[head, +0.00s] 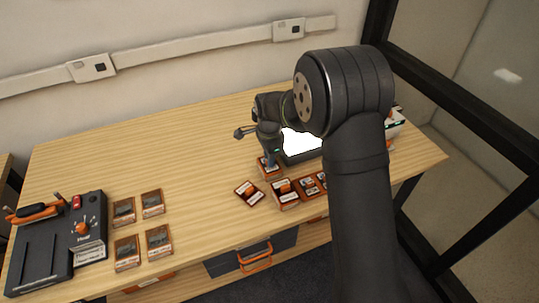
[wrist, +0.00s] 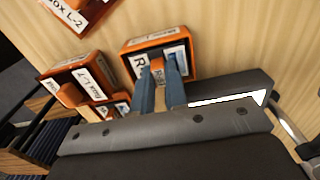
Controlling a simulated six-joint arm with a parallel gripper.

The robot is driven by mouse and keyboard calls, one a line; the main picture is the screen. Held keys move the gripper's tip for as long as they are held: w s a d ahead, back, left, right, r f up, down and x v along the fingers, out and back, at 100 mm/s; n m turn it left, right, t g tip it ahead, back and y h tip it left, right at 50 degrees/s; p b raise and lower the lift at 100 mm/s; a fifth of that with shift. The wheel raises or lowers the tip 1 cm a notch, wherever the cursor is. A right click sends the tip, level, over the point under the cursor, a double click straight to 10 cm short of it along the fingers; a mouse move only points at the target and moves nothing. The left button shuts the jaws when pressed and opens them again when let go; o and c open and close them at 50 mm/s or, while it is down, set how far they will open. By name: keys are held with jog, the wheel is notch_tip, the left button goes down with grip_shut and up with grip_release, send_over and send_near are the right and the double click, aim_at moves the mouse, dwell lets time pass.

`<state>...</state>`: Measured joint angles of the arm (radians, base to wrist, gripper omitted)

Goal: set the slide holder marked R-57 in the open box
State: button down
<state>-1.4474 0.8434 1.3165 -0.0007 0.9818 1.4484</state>
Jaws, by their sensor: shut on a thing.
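An orange holder (wrist: 126,48) with a white label starting with "R" is between the blue fingers of my gripper (wrist: 161,84) in the wrist view. The rest of its mark is hidden by the fingers. My gripper (head: 270,163) is shut on its orange grip, and the holder (head: 266,174) shows under the fingers in the head view. I cannot tell whether it touches the table. I cannot pick out the open box for sure. A dark-sided thing with a bright white face (head: 298,141) stands just right of my gripper, partly behind my arm.
In the wrist view, holders marked L-7 (wrist: 97,77) and L-2 (wrist: 92,8) lie to the left. Several holders (head: 285,198) lie near the table's front edge. Several more (head: 158,240) lie left, beside a dark device (head: 60,252). The table's middle (head: 200,165) is clear.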

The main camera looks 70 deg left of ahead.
jog(key=shift+f, duration=0.15)
dwell(0.3)
jog(key=shift+f, duration=0.6)
jog(key=shift+f, duration=0.2)
jog(key=shift+f, duration=0.2)
dwell(0.5)
jog(key=c, duration=1.4)
grip_release()
jog(key=shift+o, duration=0.2)
jog(key=shift+r, duration=0.1)
